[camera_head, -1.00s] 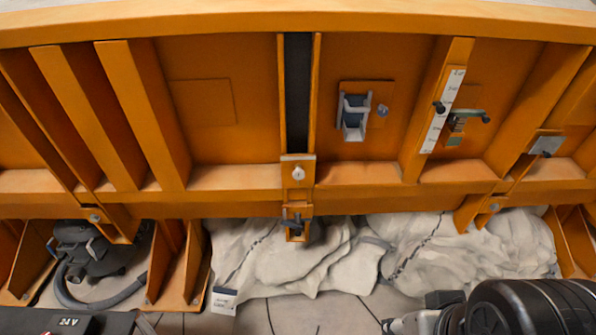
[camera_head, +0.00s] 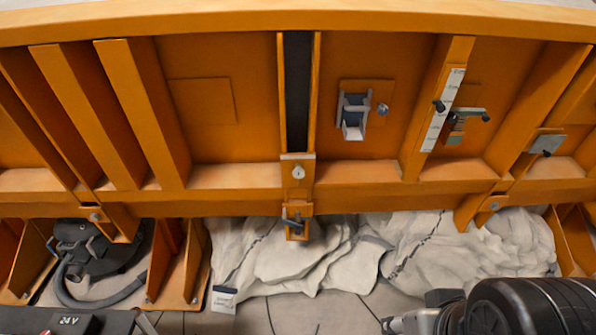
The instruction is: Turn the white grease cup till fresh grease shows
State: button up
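A small pale round fitting (camera_head: 298,172) sits on the orange bracket at the bottom of the dark vertical slot. It may be the white grease cup, but it is too small to be sure, and I cannot make out any grease on it. My gripper (camera_head: 388,326) shows only in part at the bottom edge, right of centre, beside my black arm. It is well below the fitting and apart from it. Its fingers are mostly cut off by the frame, so its opening is unclear.
The orange ribbed frame (camera_head: 240,200) spans the view. A silver knob (camera_head: 383,109) sits beside a grey holder (camera_head: 353,112). A white scale strip (camera_head: 443,110) and a dark-ended lever (camera_head: 470,113) are at right. White cloth (camera_head: 300,262) and a black vacuum-like machine (camera_head: 88,247) lie below.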

aim_at(298, 173)
jog(key=l+u, duration=0.3)
jog(key=i+l+u, duration=0.1)
jog(key=l+u, duration=0.2)
jog(key=l, duration=0.15)
jog(key=u, duration=1.25)
